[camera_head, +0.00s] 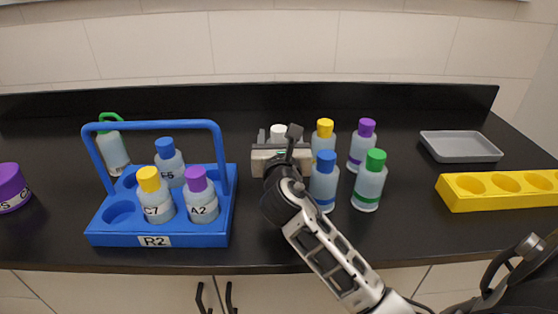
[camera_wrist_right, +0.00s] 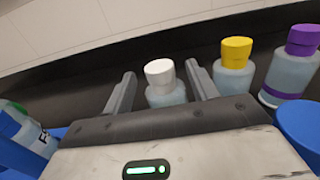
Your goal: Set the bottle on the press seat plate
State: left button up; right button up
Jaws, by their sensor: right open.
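A white-capped bottle (camera_head: 278,131) stands on the black counter, mostly hidden behind my right gripper (camera_head: 280,140). In the right wrist view this bottle (camera_wrist_right: 165,85) shows between the two fingers of the right gripper (camera_wrist_right: 161,82), with a gap on each side. The right gripper is open and holds nothing. Other bottles stand just right of it: yellow-capped (camera_head: 324,131), purple-capped (camera_head: 364,147), blue-capped (camera_head: 324,183) and green-capped (camera_head: 369,183). I cannot make out a press or seat plate in either view. My left gripper is not in view.
A blue rack labelled R2 (camera_head: 190,234) with a tall handle holds several bottles at left. A grey tray (camera_head: 460,147) and a yellow block with holes (camera_head: 500,201) are at right. Counter between bottles and tray is clear.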

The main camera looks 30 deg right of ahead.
jog(key=x, duration=0.3)
jog(key=shift+w+d+f, duration=0.1)
jog(key=shift+w, duration=0.05)
grip_shut()
dwell(0.3)
